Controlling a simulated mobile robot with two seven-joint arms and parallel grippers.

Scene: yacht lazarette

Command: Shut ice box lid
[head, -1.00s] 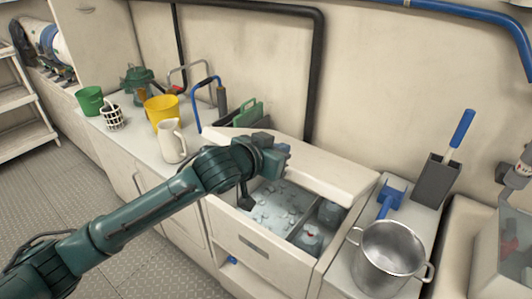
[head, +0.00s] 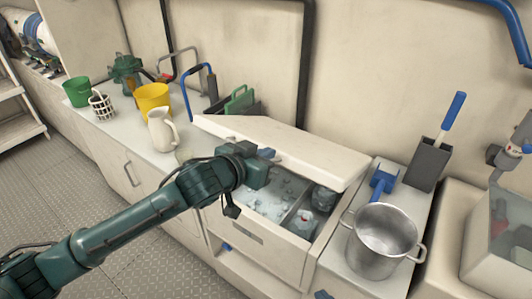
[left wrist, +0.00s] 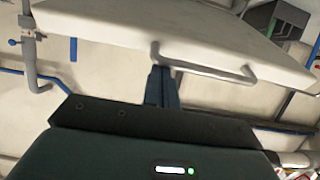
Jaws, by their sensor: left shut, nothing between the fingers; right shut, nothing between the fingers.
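The white ice box lid (head: 290,146) stands partly open, tilted above the ice box (head: 262,243). Ice and some containers show inside the opening. My left gripper (head: 266,154) is shut and empty at the lid's front edge, toward its left half. In the left wrist view the lid (left wrist: 185,32) spans the top, with a metal bar handle (left wrist: 205,72) along its edge. The closed fingers (left wrist: 161,84) are close to the handle's left end; I cannot tell whether they touch it. My right gripper is not in view.
On the left counter stand a white pitcher (head: 162,130), a yellow bucket (head: 152,98) and a green bucket (head: 77,91). A steel pot (head: 383,241), a blue-handled scoop (head: 382,183) and a grey holder (head: 426,168) stand right of the box. The floor at left is clear.

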